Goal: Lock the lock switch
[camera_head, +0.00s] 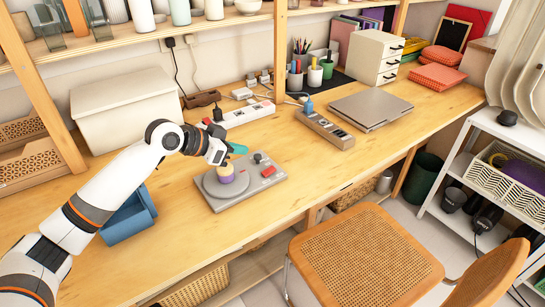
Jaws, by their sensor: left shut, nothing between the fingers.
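A grey panel (215,203) lies on the wooden desk. It carries a round grey disc with a yellow-and-purple knob (226,174) standing on it, a red switch (268,171) and a small dark knob (258,157). I cannot tell which of these is the lock switch, or its position. My left gripper (234,150) is above the panel's back edge, just behind the yellow-and-purple knob. It is shut and empty, with teal showing near its tip. I cannot tell whether it touches the panel. My right gripper is not in view.
A white power strip (249,114) and a grey-brown strip (325,129) lie behind the panel. A blue bin (129,219) is at the left, a closed laptop (370,108) at the right. A woven chair (365,256) stands in front. The desk right of the panel is clear.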

